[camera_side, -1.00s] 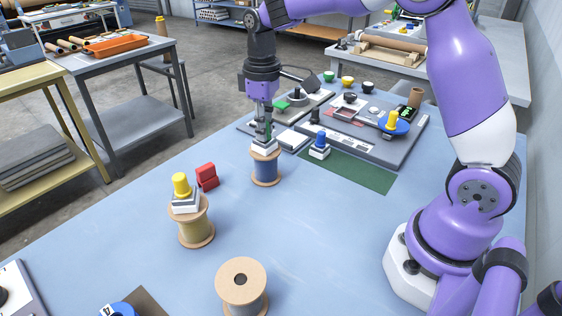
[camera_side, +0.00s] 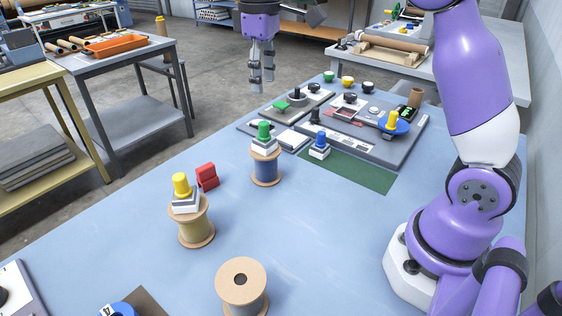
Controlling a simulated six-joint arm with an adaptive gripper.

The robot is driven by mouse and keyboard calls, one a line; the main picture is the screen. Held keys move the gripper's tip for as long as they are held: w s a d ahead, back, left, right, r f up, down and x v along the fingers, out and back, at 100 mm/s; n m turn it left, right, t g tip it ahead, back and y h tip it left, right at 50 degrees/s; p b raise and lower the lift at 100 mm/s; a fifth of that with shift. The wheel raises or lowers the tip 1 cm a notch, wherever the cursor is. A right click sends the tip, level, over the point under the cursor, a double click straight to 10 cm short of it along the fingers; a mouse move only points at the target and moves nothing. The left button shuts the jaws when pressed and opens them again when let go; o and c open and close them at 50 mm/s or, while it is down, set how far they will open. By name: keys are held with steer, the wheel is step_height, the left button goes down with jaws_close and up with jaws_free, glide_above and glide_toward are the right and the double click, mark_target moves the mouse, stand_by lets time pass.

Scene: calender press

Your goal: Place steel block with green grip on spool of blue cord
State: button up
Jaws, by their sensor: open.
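The steel block with green grip (camera_side: 264,144) sits upright on top of the spool of blue cord (camera_side: 266,171). The spool stands upright on the blue table. My gripper (camera_side: 262,86) is open and empty, high above the block and apart from it, with its fingers pointing down.
A block with a yellow grip (camera_side: 183,192) sits on a spool of yellowish cord (camera_side: 195,228). An empty-topped spool (camera_side: 242,287) stands at the front. A red block (camera_side: 207,177) and a block with a blue grip (camera_side: 320,147) stand near the blue spool. The table's middle is clear.

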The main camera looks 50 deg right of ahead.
steer(key=s+a+r+m+t, duration=0.1)
steer(key=s+r+m+t, duration=0.15)
steer(key=s, duration=0.55)
steer(key=s+a+f+m+t, duration=0.1)
steer(key=s+f+t, duration=0.2)
steer(key=s+f, duration=0.3)
steer(key=shift+s+f, duration=0.3)
steer(key=shift+s, duration=0.75)
